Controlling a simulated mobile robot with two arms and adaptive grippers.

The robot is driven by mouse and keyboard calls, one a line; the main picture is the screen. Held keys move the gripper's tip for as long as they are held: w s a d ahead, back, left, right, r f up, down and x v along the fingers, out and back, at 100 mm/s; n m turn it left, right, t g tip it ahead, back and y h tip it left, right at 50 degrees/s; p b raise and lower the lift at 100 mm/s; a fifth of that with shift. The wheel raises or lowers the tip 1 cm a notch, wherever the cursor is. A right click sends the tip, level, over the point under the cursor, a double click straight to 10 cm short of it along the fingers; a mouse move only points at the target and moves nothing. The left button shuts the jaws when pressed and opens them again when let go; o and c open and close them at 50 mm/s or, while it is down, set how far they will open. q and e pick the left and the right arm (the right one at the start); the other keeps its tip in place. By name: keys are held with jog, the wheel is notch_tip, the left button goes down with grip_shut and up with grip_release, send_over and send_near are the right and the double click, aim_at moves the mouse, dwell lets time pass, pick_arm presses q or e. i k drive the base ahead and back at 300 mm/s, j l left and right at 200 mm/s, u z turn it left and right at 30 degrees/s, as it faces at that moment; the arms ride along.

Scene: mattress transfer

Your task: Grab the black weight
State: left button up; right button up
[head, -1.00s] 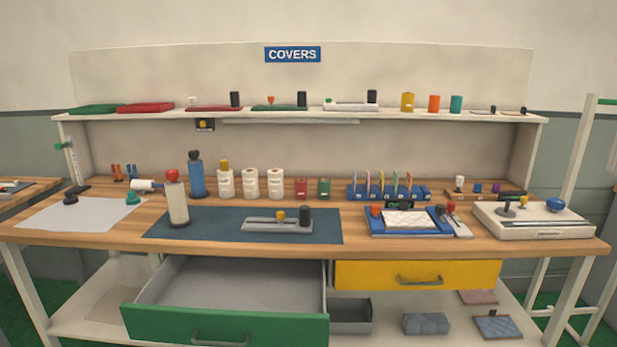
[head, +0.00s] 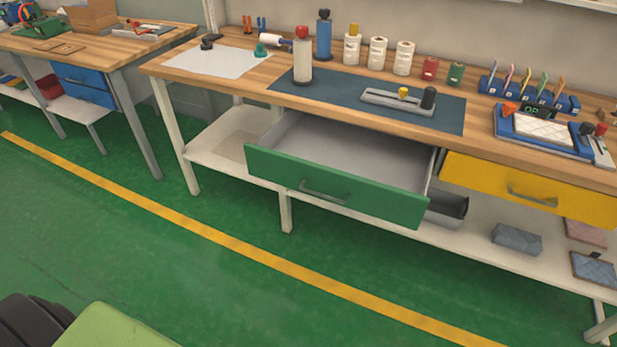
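A small black object (head: 207,42), low and dark with a knob-like top, lies on the white sheet (head: 210,64) at the left of the workbench. It looks like a weight, but it is small in the picture. A black upright cylinder (head: 428,98) stands at the right end of a grey slotted holder (head: 385,101) on the dark blue mat. I cannot tell for sure which of these is the black weight. Neither gripper shows in the head view.
A green-fronted drawer (head: 335,186) stands open and empty below the bench top. A white roll with a red top (head: 302,62) and a teal knob (head: 261,51) stand near the sheet. A second bench (head: 140,53) is at the left.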

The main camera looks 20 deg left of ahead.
aim_at(206, 45)
jog(key=u, duration=1.3)
jog(key=i+j, duration=0.1)
jog(key=i, duration=0.1)
